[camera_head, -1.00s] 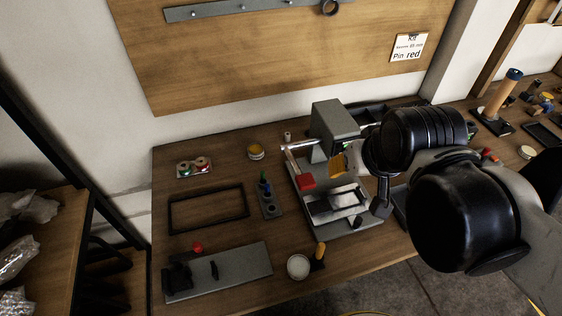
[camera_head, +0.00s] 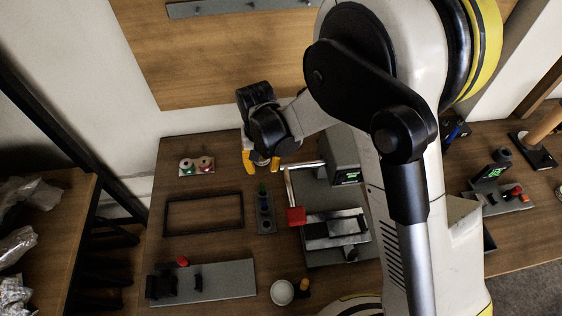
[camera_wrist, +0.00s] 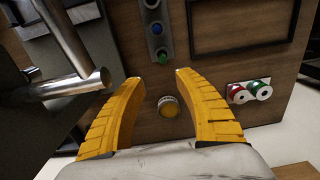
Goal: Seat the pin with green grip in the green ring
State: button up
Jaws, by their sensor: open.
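A small pin with a green grip (camera_head: 262,188) stands at the back end of a narrow grey block (camera_head: 266,226). In the wrist view the green grip (camera_wrist: 166,56) shows beyond my fingertips, with a blue part (camera_wrist: 157,29) beside it on the block. My gripper (camera_head: 261,164) hangs over the back of the table, behind the block. In the wrist view my gripper (camera_wrist: 157,76) is open, its yellow fingers apart and empty. A green-sided roll (camera_head: 187,167) lies beside a red one on a white plate; I cannot tell whether it is the green ring.
A yellow-topped round jar (camera_wrist: 169,106) lies between my fingers in view, below them. A grey press with a red-ended lever (camera_head: 296,216) stands right of the block. A black frame (camera_head: 204,232) lies left. A grey plate (camera_head: 228,279) and white cup (camera_head: 282,292) are in front.

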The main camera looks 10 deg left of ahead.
aim_at(262, 185)
jog(key=f, duration=0.3)
jog(key=s+f+b, duration=0.1)
jog(key=f, duration=0.1)
jog(key=shift+a, duration=0.4)
notch_tip(262, 185, down, 6)
jog(key=shift+s+d+r+b, duration=0.1)
jog(key=shift+r+b, duration=0.05)
jog(key=shift+b, duration=0.55)
jog(key=shift+c, duration=0.4)
grip_shut()
